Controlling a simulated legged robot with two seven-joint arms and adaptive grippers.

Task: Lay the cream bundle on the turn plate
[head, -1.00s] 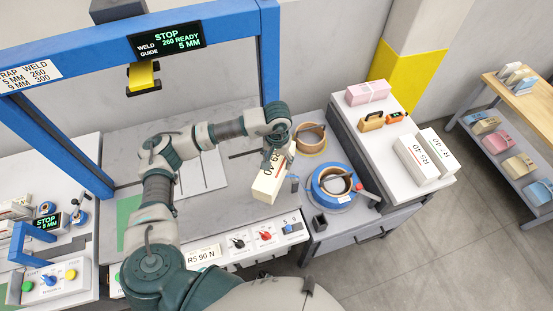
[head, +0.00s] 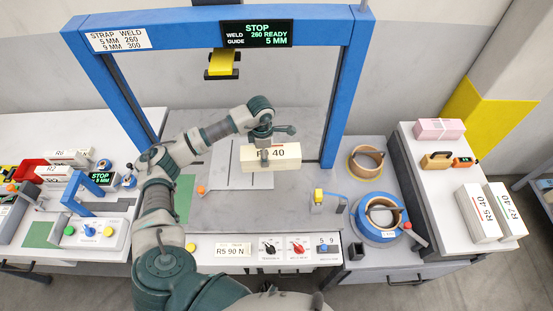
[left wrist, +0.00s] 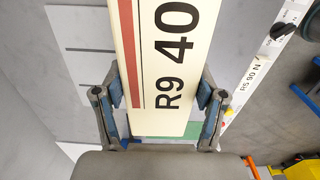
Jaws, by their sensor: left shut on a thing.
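The cream bundle (head: 289,161), marked R9 40 with a red stripe, is in my left gripper (head: 264,156) under the blue arch. In the left wrist view the bundle (left wrist: 160,45) runs lengthwise between the two fingers of my left gripper (left wrist: 160,95), which press on its sides. A pale grey slotted plate (head: 222,178), which looks like the turn plate, lies in the grey bench under the arch. The bundle is over its right part and hides some of it. I cannot tell whether the bundle touches it. My right gripper is not in view.
The blue arch (head: 344,95) with a yellow weld head (head: 222,66) stands over the bench. A blue strap reel (head: 378,234) and a tan reel (head: 366,163) are at right. Two white bundles (head: 478,212) lie on the right table. A control panel (head: 268,248) lines the front.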

